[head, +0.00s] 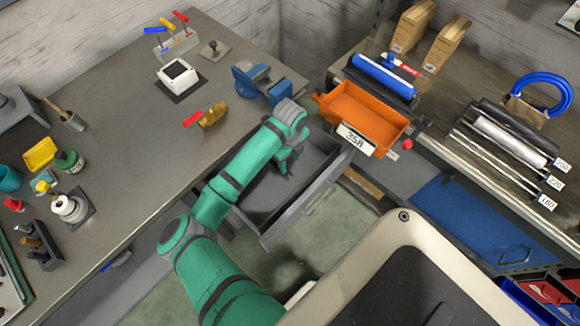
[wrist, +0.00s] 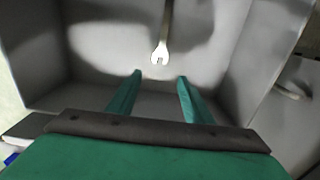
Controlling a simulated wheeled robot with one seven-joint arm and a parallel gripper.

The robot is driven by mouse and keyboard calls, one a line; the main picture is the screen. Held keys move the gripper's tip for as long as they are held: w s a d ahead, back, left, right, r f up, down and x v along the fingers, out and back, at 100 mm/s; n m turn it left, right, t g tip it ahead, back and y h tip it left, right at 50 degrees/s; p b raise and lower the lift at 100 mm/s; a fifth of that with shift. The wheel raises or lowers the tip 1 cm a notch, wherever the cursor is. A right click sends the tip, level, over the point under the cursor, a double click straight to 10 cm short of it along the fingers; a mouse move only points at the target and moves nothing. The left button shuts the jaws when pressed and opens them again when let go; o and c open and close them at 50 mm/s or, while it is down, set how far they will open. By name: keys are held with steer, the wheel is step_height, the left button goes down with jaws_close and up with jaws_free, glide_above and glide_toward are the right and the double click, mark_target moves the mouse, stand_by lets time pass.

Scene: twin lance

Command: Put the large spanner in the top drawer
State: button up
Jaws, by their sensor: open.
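The large spanner (wrist: 163,45) lies on the floor of the open drawer (wrist: 95,40) in the wrist view, its open-ended jaw towards my gripper and its other end cut off by the top of the picture. My gripper (wrist: 160,75) is open, with its two green fingers apart and nothing between them. The spanner's jaw is just beyond the fingertips, apart from them. In the head view the drawer (head: 312,205) is pulled out below the workbench, and my gripper (head: 284,168) is over it. The spanner is hidden there.
A blue vice (head: 262,84) sits at the bench corner beside the drawer. An orange bin (head: 365,112) labelled 358 stands right of it. The bench (head: 140,150) holds several tools and pots. Green floor is free in front of the drawer.

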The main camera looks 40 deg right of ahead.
step_height(320, 180, up, 5)
steer(key=shift+f, duration=0.1)
stand_by(0.7)
